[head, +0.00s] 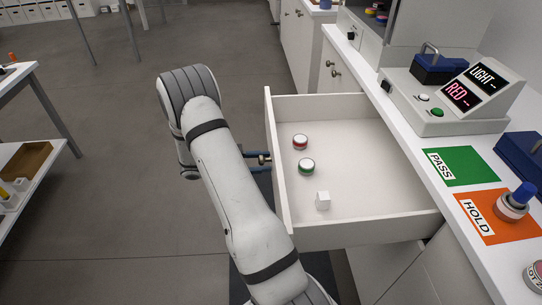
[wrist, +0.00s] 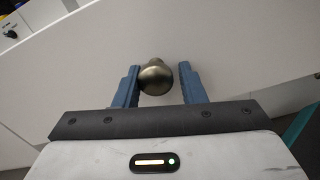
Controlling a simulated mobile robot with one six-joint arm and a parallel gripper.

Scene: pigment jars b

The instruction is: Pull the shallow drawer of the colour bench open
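The shallow white drawer (head: 350,238) of the colour bench stands pulled far out, its inside in full view. Its round brass knob (wrist: 156,77) sits on the drawer front (wrist: 235,40), which also shows in the head view (head: 278,165). My gripper (wrist: 160,85) is open, with one blue finger on each side of the knob. The left finger is very close to the knob; a gap shows on the right. In the head view my gripper (head: 257,160) is just outside the drawer front, partly hidden by my arm.
The bench top holds a display device (head: 468,95), a green PASS mat (head: 470,166) and an orange HOLD mat (head: 487,227). Floor (head: 90,190) left of my arm is clear.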

